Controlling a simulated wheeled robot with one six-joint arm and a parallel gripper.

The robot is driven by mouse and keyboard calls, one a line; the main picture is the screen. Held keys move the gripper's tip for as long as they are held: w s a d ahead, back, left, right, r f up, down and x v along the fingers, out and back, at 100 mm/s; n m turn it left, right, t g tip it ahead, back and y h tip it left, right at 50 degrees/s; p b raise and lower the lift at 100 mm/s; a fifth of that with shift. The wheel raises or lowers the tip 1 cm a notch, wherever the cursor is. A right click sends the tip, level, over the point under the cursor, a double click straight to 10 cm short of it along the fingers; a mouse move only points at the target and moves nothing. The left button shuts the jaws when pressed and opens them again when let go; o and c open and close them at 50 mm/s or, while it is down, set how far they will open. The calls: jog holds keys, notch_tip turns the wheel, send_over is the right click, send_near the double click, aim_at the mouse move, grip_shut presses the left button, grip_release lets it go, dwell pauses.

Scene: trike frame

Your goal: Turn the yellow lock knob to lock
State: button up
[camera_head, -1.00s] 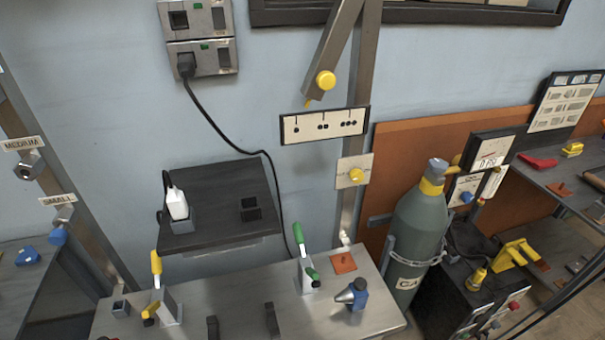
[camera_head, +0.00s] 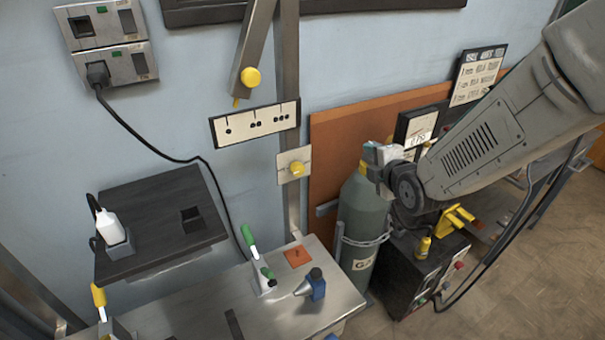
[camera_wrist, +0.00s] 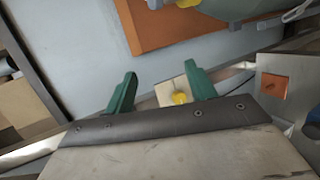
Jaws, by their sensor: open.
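A yellow knob (camera_head: 297,169) sits on a small pale square plate (camera_head: 285,158) on the upright metal post. A second yellow knob (camera_head: 251,77) is at the lower end of the slanted metal bar. I cannot tell from a label which is the lock knob. My gripper (camera_head: 370,158) is to the right of the plate, in front of the gas cylinder's top. In the wrist view my gripper (camera_wrist: 163,76) shows two green fingers, open and empty. The plate knob (camera_wrist: 180,98) appears between them, nearer the right finger and apart from it.
The green gas cylinder (camera_head: 362,215) stands right of the post, chained. A dotted label plate (camera_head: 255,123) is above the knob plate. Below are a metal bench (camera_head: 200,310) with a green-handled clamp (camera_head: 250,243) and a dark shelf (camera_head: 150,215). The wall between is bare.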

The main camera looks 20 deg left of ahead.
jog(key=s+a+f+n+y, duration=0.25)
jog(key=a+f+n, duration=0.25)
jog(key=a, duration=0.3)
jog(key=n+y, duration=0.4)
send_near(298, 172)
jog(key=x, duration=0.9)
jog(key=shift+w+a, duration=0.15)
jog(key=shift+a, duration=0.05)
jog(key=c, duration=1)
